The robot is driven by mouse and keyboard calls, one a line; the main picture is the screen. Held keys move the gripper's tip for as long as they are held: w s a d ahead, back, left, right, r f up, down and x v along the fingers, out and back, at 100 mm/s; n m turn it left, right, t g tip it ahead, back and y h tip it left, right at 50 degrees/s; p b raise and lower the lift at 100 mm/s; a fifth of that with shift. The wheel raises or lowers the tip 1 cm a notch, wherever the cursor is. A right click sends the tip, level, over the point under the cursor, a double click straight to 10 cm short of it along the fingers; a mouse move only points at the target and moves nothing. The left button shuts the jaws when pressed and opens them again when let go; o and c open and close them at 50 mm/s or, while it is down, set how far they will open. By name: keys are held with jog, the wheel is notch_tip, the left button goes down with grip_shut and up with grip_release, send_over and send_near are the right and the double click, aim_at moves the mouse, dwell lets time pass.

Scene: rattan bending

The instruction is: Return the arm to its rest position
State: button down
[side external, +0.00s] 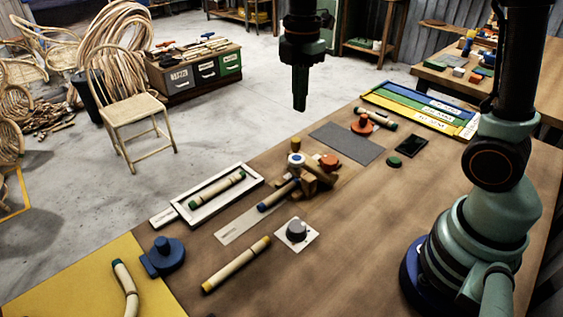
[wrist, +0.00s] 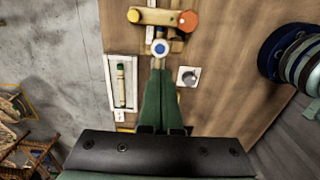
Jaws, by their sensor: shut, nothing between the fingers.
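My gripper (side external: 299,100) hangs in the air at the top centre of the side view, pointing down, high above the far edge of the workbench (side external: 420,215). Its two green fingers are together with nothing between them. In the wrist view my gripper (wrist: 160,72) also shows shut, its tips pointing at the wooden bending jig with the blue-and-white knob (wrist: 160,47). The jig (side external: 309,178) stands on the bench well below the fingers, not touching them. My arm rises from the blue base at the right of the side view.
A white tray (side external: 254,177) holds a green-ended rattan piece (side external: 217,189). A yellow-ended piece (side external: 236,264), a dial (side external: 297,231), a blue clamp-like object (side external: 165,256) and a grey mat (side external: 347,142) lie on the bench. A rattan chair (side external: 131,110) stands on the floor.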

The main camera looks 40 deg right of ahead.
jog(key=s+r+m+t, duration=0.3)
jog(key=s+m, duration=0.7)
jog(key=m, duration=0.8)
jog(key=shift+s+d+r+t, duration=0.2)
jog(key=shift+d+t, duration=0.25)
jog(key=shift+t, duration=0.85)
